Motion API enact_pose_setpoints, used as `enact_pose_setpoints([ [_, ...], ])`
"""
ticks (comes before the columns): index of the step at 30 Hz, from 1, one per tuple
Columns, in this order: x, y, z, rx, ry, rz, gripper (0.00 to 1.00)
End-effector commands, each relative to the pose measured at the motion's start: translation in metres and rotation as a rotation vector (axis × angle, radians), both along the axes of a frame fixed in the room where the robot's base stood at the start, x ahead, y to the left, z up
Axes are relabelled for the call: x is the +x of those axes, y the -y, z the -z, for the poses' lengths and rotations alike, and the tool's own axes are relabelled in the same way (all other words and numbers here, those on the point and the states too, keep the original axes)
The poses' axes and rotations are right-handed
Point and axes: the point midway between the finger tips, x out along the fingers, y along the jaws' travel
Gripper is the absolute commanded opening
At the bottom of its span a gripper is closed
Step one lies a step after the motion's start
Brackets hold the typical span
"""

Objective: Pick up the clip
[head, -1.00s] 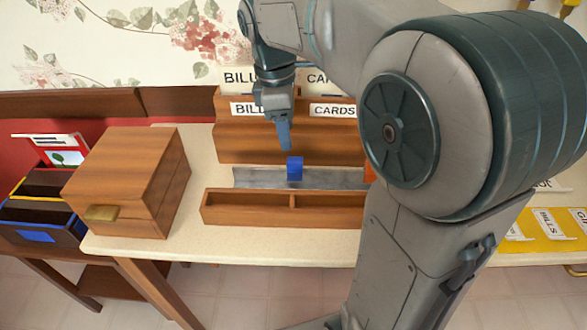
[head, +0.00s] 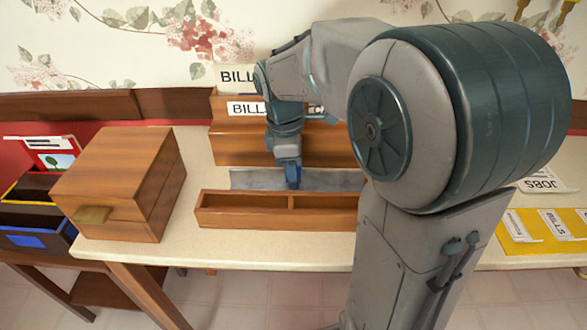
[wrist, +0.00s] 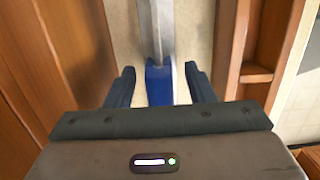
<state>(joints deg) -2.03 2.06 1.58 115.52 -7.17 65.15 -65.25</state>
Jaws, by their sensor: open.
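The blue clip (wrist: 160,84) shows in the wrist view between the two fingers of my gripper (wrist: 159,70). The fingers are open, one on each side, with a gap to the clip on both sides. In the head view my gripper (head: 289,184) is lowered over the grey metal strip (head: 335,179). There the blue at the fingertips is partly covered, and I cannot tell the clip apart from the fingers.
A low two-part wooden tray (head: 243,219) lies in front of the strip. A stepped wooden rack (head: 232,149) with "BILLS" labels stands behind. A wooden box (head: 120,185) stands at left. My arm hides the right of the table.

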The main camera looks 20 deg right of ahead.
Motion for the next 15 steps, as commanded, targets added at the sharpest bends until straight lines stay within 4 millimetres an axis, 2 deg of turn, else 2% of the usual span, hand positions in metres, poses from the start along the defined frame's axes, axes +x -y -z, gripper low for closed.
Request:
enact_pose_setpoints([
  [2,0.0,0.0,-0.0004,0.0,0.0,0.0,0.49],
  [7,0.0,-0.0001,-0.0005,0.0,0.0,0.0,0.05],
  [8,0.0,-0.0001,-0.0005,0.0,0.0,0.0,0.02],
  [15,0.0,-0.0002,-0.0008,0.0,0.0,0.0,0.02],
])
